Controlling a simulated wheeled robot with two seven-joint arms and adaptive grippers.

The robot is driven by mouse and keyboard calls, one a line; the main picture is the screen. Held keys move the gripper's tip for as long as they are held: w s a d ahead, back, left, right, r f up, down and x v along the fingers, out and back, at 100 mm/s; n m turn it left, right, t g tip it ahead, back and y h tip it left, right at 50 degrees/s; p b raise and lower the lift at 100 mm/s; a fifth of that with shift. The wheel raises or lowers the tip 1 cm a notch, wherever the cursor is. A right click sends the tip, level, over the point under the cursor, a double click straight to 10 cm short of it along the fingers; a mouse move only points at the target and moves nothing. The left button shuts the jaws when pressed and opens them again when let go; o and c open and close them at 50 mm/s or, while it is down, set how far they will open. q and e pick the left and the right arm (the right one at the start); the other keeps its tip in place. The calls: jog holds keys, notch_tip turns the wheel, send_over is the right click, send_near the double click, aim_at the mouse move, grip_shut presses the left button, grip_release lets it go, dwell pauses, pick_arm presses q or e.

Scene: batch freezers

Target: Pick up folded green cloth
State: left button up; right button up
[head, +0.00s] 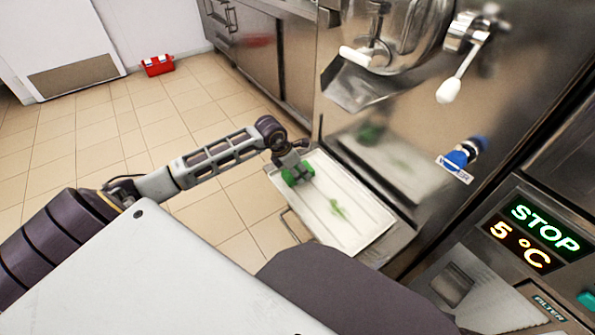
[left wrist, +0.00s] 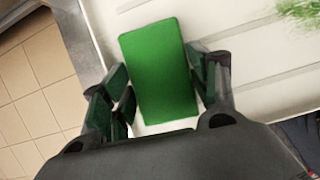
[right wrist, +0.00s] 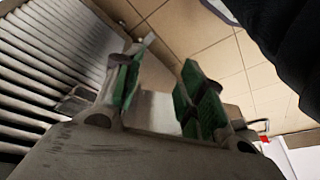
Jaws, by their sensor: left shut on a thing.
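The folded green cloth (head: 298,174) is at the upper left part of a white tray (head: 345,236). In the left wrist view the cloth (left wrist: 160,70) is a bright green block between the fingers, with the tray surface behind it. My left gripper (head: 290,167) is shut on the cloth from its two sides; in its wrist view the fingertips (left wrist: 162,82) flank it. I cannot tell whether the cloth touches the tray. My right gripper (right wrist: 158,88) shows only in its own wrist view, open and empty, with green finger pads apart.
A green smear (head: 338,209) marks the tray. The steel freezer (head: 400,150) with its spout and lever (head: 455,80) stands right beside the tray. A lit control panel (head: 535,235) is at lower right. A red caddy (head: 157,65) sits on the open tiled floor.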

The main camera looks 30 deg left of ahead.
pick_arm(q)
jog(key=shift+r, duration=0.75)
notch_tip(320, 180, up, 8)
jog(key=p, duration=0.2)
jog(key=shift+r, duration=0.2)
pick_arm(e)
jog(key=f, duration=0.3)
jog(key=shift+s+d+g, duration=0.1)
jog(key=shift+d+g, duration=0.3)
jog(key=shift+r, duration=0.1)
pick_arm(q)
jog(key=o, duration=0.4)
jog(key=shift+c, duration=1.4)
pick_arm(e)
jog(key=shift+s, duration=0.25)
pick_arm(q)
jog(key=shift+d, duration=0.1)
pick_arm(e)
jog(key=shift+s, duration=0.1)
